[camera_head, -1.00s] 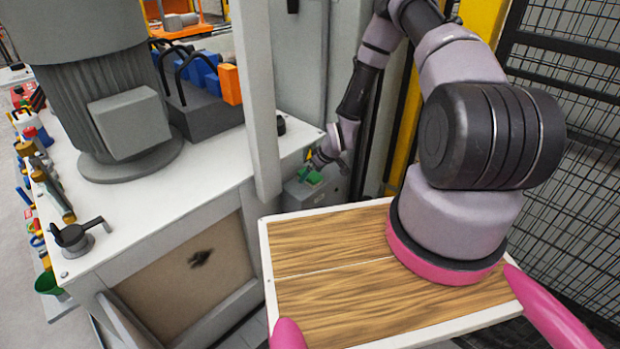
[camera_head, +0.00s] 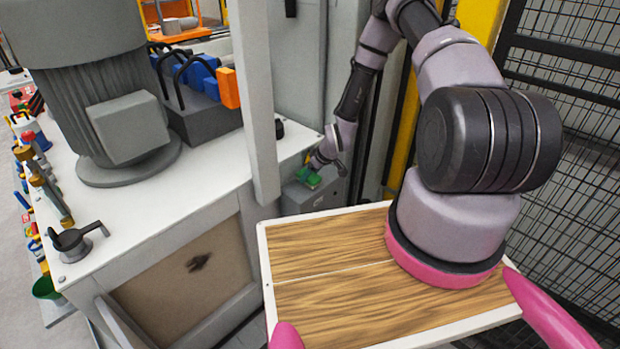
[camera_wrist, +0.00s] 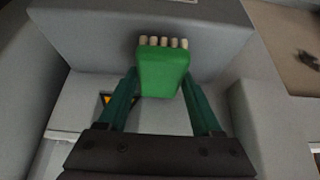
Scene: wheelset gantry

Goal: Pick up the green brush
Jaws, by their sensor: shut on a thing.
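The green brush (camera_wrist: 163,72) with a row of pale bristle tufts is between the two dark green fingers of my gripper (camera_wrist: 163,95) in the wrist view. The fingers are shut on its sides, and the bristles point away from my wrist. In the head view the brush (camera_head: 309,177) is a small green patch at the end of my arm, near the top of a grey box. I cannot tell whether the brush still touches a surface below it.
The grey box (camera_head: 312,198) stands beside the white-topped bench (camera_head: 190,175). A grey post (camera_head: 257,110) rises close to the left of my gripper. A yellow post (camera_head: 403,125) and black mesh fence (camera_head: 575,140) stand to the right.

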